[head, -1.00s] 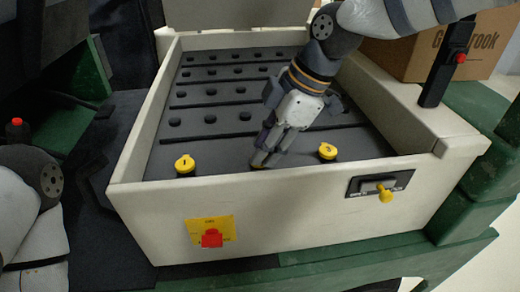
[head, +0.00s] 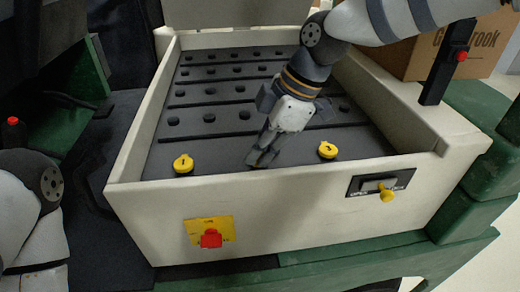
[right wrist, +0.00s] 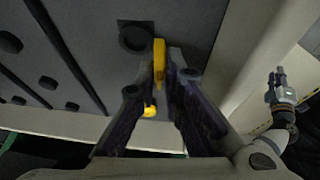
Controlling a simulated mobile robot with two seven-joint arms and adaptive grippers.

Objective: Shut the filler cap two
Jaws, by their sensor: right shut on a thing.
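The yellow filler cap two (right wrist: 159,62) stands on edge between the fingers of my right gripper (right wrist: 164,70) in the right wrist view. A round dark filler opening (right wrist: 133,38) lies beside it, uncovered. In the head view my right gripper (head: 260,160) points down behind the front wall of the cart, between yellow cap 1 (head: 183,163) and yellow cap 3 (head: 327,150). Its fingers mostly hide cap two there. Caps 1 and 3 look seated flat.
The pale cart's front wall (head: 290,195) rises close to the fingertips and carries a red switch (head: 210,238) and a yellow-knobbed latch (head: 386,195). Dark ribbed rows with several round plugs (head: 209,117) lie behind. A cardboard box (head: 420,55) stands at the back right.

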